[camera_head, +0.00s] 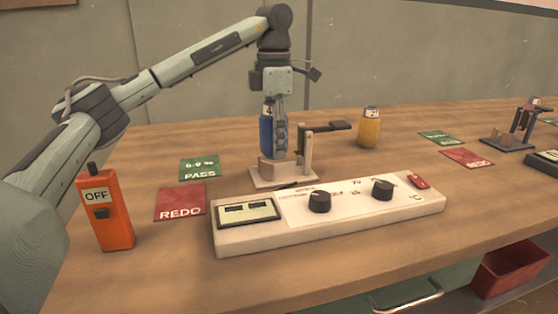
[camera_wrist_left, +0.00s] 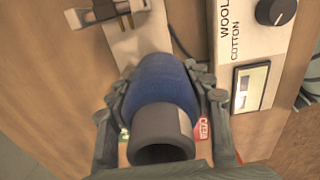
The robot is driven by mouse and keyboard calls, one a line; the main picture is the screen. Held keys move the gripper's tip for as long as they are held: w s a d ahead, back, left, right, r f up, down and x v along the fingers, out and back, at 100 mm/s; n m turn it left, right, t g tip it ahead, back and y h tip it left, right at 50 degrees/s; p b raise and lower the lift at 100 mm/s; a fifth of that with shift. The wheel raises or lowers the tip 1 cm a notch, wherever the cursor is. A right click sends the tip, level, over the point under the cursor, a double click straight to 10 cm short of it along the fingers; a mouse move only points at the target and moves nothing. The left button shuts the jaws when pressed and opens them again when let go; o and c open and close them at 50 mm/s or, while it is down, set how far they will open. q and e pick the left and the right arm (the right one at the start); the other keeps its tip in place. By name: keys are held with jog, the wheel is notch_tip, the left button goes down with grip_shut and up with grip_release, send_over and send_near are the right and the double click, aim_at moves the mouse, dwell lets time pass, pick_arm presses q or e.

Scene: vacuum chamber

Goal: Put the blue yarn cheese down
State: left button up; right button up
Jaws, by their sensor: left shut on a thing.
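The blue yarn cheese (camera_head: 266,135) stands upright, held in my left gripper (camera_head: 279,130) over the wooden block of the small meter stand (camera_head: 285,176). Its lower end is at the block in the head view; I cannot tell whether it touches. In the left wrist view the blue yarn cheese (camera_wrist_left: 162,88) sits between both fingers of my left gripper (camera_wrist_left: 160,95), its grey tube end (camera_wrist_left: 160,133) towards the camera. The green PASS card (camera_head: 199,169) and red REDO card (camera_head: 181,203) lie on the table left of the stand. My right gripper is not in view.
A white control box (camera_head: 330,217) with two knobs lies in front of the stand. An orange OFF switch box (camera_head: 107,211) stands at the left. A yellow yarn cheese (camera_head: 368,130) stands behind right. Another stand (camera_head: 510,135) with cards is farther right. A red bin (camera_head: 510,268) sits below the table.

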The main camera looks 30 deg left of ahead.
aim_at(278, 173)
pick_arm(q)
jog(key=w+f, duration=0.1)
jog(key=w+a, duration=0.1)
jog(key=w, duration=0.1)
jog(key=shift+f, duration=2.35)
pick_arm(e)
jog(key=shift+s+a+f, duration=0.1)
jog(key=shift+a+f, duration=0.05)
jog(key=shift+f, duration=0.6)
pick_arm(q)
jog(key=o, duration=1.2)
jog(key=shift+f, duration=0.15)
jog(key=shift+r, duration=0.55)
jog(key=shift+r+p, duration=0.65)
jog(key=shift+r, duration=5)
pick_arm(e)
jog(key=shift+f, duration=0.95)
